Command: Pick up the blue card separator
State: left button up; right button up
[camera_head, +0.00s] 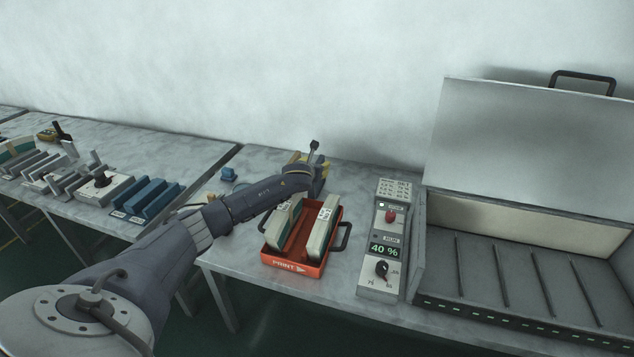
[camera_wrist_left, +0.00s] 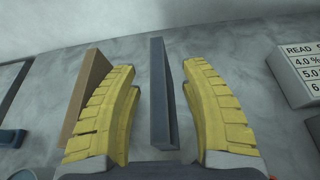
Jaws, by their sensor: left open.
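In the left wrist view a dark blue-grey upright slab (camera_wrist_left: 158,95), which looks like the blue card separator, stands between the two yellow fingers of my left gripper (camera_wrist_left: 160,108). Gaps of bare surface show on both sides of it, so the fingers are open and apart from it. A brown slab (camera_wrist_left: 88,92) stands just left of it, partly behind the left finger. In the head view my left gripper (camera_head: 308,172) is at the back of the middle table, and its wrist hides most of the separator's place. My right gripper is not in view.
A red tray (camera_head: 293,264) marked PRINT holds two pale card stacks in front of my gripper. A control box (camera_head: 383,240) reading 40 % and a large open-lidded case (camera_head: 520,285) stand to the right. A small blue piece (camera_head: 228,174) lies left. Blue blocks (camera_head: 150,197) sit on the left table.

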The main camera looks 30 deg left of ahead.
pick_arm(q)
jog(key=shift+x, duration=1.1)
jog(key=shift+o, duration=0.2)
grip_shut()
